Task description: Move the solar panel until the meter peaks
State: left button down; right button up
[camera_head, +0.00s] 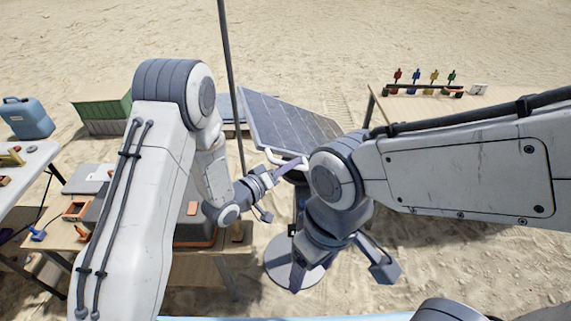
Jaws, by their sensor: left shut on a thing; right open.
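The solar panel (290,118) is a dark blue gridded sheet, tilted, behind my two arms in the middle of the head view. A pale handle (288,155) shows at its lower edge. My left gripper (280,172) is shut at this handle; the exact contact is small and partly hidden. My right gripper (342,272) is open and empty, in front of the stand and below the panel. The panel's stand has a round grey base (282,262) on the sand, and my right arm hides much of its post. I cannot make out a meter reading.
A blue jerrycan (27,118) and green crate (104,114) are behind. A table (400,112) with coloured pieces stands back right. A thin dark pole (229,60) rises beside the panel.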

pick_arm(q)
jog(key=shift+w+d+r, duration=0.1)
jog(key=shift+d+r, duration=0.15)
jog(key=shift+r, duration=0.1)
pick_arm(e)
jog(key=shift+r, duration=0.35)
pick_arm(q)
jog(key=c, duration=0.8)
grip_release()
jog(key=shift+s+a+f, duration=0.1)
jog(key=shift+s+a, duration=0.3)
jog(key=shift+a, duration=0.05)
jog(key=v, duration=0.9)
jog(key=shift+r, duration=0.35)
pick_arm(e)
jog(key=shift+f, duration=0.3)
